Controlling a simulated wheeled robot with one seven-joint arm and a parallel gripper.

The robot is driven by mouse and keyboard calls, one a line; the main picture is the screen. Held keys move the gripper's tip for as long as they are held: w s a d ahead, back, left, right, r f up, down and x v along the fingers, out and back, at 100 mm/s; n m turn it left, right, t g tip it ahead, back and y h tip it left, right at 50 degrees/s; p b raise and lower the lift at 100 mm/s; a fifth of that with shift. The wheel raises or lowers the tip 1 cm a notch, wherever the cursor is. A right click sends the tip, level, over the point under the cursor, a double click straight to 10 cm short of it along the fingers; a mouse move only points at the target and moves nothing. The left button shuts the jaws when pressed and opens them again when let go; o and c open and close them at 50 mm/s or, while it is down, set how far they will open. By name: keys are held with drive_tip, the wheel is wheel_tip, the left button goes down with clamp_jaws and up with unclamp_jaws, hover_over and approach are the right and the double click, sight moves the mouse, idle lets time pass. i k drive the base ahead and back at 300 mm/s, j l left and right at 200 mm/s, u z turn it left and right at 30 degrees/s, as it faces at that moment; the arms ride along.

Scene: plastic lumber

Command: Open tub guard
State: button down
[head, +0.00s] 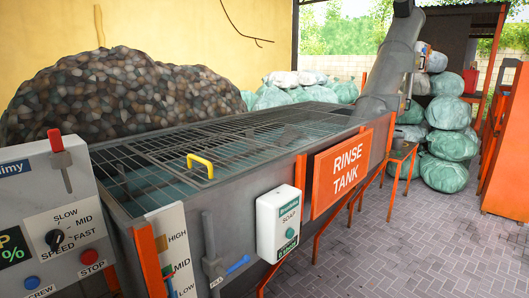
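The tub guard (238,139) is a dark wire grid with a yellow handle (201,163) near its front edge. It lies flat over the top of the grey rinse tank (222,200), and water shows through its bars. The grid looks closed down on the tank. An orange "RINSE TANK" sign (342,171) is on the tank's front side. My gripper is not in view.
A control panel (50,215) with a red-topped lever, a speed knob and buttons stands at the left. A soap dispenser (281,224) and a blue-handled valve (237,264) are on the tank front. Paved floor (415,245) is clear at right.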

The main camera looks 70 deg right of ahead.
sight(208, 164)
drive_tip(key=z, duration=2)
